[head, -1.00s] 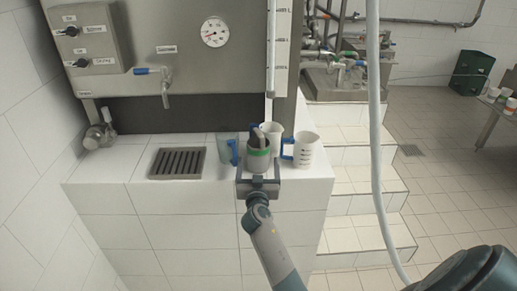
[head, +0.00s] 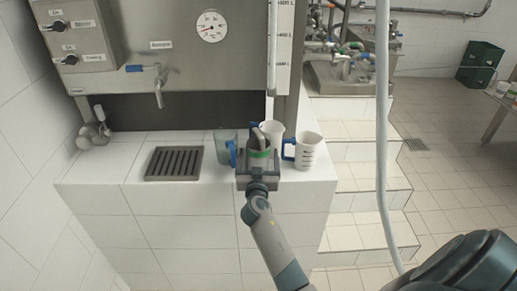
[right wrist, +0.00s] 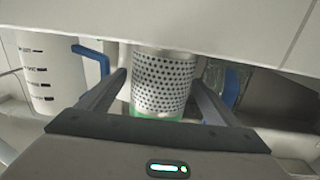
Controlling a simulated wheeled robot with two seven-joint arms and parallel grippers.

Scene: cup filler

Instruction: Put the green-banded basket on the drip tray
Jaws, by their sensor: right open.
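The green-banded basket (head: 260,160) stands on the white tiled counter among the jugs. Its perforated metal wall (right wrist: 163,82) and part of its green band show in the right wrist view. A grey piece sticks up at its top in the head view. My right gripper (head: 259,168) is open, with one finger on each side of the basket; in the right wrist view the basket is between the fingers (right wrist: 160,95), and a gap shows at the sides. The drip tray (head: 174,163), a dark slatted grate, lies bare on the counter to the left. My left gripper is not in view.
A clear jug (head: 224,148) with a blue handle stands just left of the basket. White measuring jugs (head: 307,152) stand behind and right of it. A tap (head: 158,90) hangs above the drip tray. The counter between tray and clear jug is free.

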